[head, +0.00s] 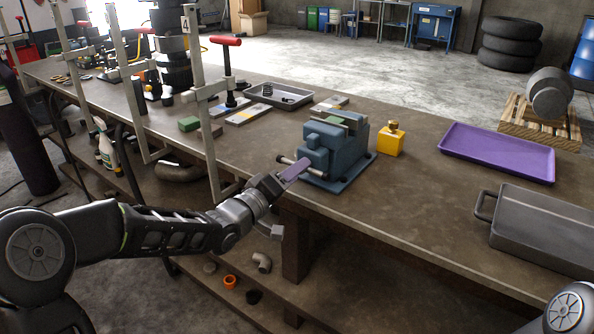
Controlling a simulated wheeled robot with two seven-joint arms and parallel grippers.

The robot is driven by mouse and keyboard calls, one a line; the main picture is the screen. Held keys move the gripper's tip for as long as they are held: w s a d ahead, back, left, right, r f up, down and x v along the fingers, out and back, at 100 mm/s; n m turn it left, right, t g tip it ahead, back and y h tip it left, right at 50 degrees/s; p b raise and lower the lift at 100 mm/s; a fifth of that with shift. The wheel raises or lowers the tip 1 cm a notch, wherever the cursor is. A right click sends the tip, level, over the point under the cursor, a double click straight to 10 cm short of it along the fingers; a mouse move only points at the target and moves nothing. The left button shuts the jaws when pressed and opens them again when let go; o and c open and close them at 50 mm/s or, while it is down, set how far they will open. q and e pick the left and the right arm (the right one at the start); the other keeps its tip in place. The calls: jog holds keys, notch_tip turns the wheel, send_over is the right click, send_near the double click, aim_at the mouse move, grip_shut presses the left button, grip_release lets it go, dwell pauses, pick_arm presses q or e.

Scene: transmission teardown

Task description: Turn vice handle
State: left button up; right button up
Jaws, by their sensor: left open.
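The blue vice (335,147) stands on its base plate at the front edge of the workbench. My left gripper (296,170) reaches in from the left in front of the vice, with a purple finger close to the handle. It is open; I cannot tell whether the finger touches the bar. Part of the handle is hidden behind the gripper. My right gripper is out of view.
On the workbench (400,210) are a yellow bottle (390,139), a purple tray (497,151), a grey case (545,228) and a dark tray (280,95). Red-handled clamps (228,70) rise at the left. Bare bench lies right of the vice.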

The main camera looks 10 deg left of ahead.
pick_arm(q)
jog(key=shift+w+d, duration=0.25)
jog(key=shift+w, duration=0.3)
grip_shut()
dwell(1.1)
